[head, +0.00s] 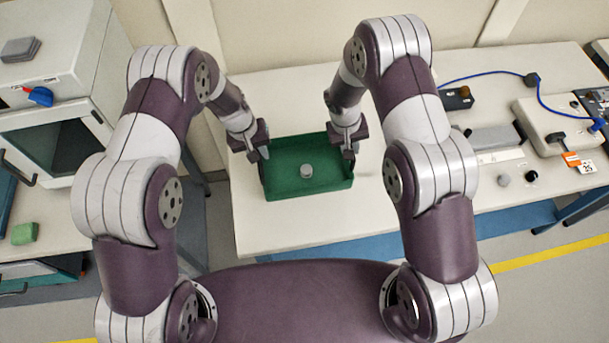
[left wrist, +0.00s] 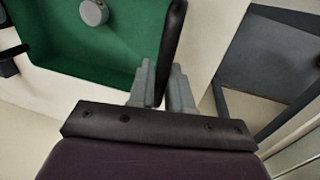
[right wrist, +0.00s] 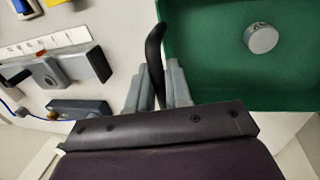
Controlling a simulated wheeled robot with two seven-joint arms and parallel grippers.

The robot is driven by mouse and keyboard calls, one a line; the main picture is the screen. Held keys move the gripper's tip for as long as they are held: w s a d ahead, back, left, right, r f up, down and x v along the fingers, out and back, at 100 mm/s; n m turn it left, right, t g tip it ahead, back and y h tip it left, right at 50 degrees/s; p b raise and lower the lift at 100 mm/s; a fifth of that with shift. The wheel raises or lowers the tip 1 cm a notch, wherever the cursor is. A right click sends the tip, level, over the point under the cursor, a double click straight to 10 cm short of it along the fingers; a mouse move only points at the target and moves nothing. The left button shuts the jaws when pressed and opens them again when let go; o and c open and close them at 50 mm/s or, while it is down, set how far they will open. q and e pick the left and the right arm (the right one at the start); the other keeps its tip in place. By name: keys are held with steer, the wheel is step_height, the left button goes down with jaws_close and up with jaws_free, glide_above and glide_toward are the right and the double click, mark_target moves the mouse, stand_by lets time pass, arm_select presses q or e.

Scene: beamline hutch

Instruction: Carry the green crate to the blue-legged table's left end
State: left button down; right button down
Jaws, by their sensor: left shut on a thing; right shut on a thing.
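The green crate (head: 287,190) is at the left end of the blue-legged table (head: 330,222), with a small grey round thing (head: 306,171) inside it. I cannot tell whether its base touches the tabletop. My left gripper (head: 264,153) is shut on the crate's dark left handle (left wrist: 172,50). My right gripper (head: 350,152) is shut on the dark right handle (right wrist: 155,50). The crate looks level between both grippers.
Right of the crate are a grey block (head: 497,136), a beige device (head: 556,122) with a blue cable, a black box (head: 456,98) and two small knobs. A white cabinet (head: 50,110) stands at the left, across a gap.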

mark_target(280, 176)
arm_select(q)
steer(key=shift+f, duration=0.1)
arm_select(e)
steer(key=shift+f, duration=0.15)
